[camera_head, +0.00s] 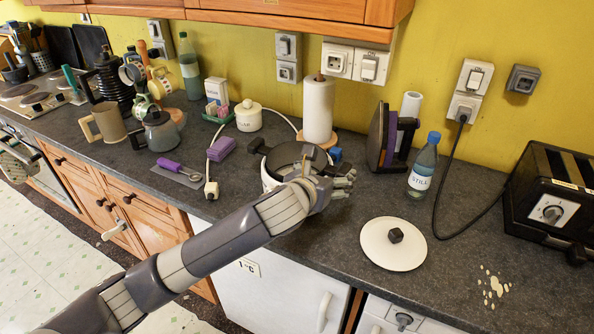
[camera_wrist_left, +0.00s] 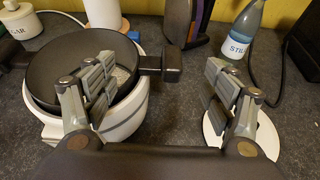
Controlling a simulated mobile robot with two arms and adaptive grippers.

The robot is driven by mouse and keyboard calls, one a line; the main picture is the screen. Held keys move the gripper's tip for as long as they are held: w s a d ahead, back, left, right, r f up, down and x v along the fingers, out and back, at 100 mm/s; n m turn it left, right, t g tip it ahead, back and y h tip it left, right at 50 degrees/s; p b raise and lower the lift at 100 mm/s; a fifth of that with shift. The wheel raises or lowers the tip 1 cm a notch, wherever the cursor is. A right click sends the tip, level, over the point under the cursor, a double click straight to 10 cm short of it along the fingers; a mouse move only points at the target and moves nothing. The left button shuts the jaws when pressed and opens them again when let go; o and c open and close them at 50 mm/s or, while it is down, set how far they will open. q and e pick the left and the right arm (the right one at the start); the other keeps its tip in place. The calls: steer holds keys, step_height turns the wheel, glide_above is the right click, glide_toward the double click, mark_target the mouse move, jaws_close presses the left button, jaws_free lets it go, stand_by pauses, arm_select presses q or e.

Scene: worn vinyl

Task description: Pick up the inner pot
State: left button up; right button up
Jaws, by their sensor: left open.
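The inner pot (camera_head: 284,158) is dark, with black side handles, and sits in a white round cooker (camera_head: 267,181) on the counter. In the left wrist view the pot (camera_wrist_left: 62,65) is at the left, and its right handle points in between my fingers. My left gripper (camera_head: 335,187) is at the right side of the cooker in the head view, and my arm hides part of the cooker. In the left wrist view the gripper (camera_wrist_left: 163,90) is open and empty, its left finger overlapping the pot's rim in the picture. Contact cannot be told. My right gripper is not in view.
A white lid (camera_head: 392,256) with a dark knob lies on the counter at right. A water bottle (camera_head: 424,168), an iron (camera_head: 382,136) and a paper roll (camera_head: 318,108) stand behind. A toaster (camera_head: 552,198) is at far right.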

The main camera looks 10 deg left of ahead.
arm_select(q)
steer(key=shift+p+x, duration=0.5)
steer(key=shift+x, duration=3.6)
steer(key=shift+f, duration=0.1)
jaws_close()
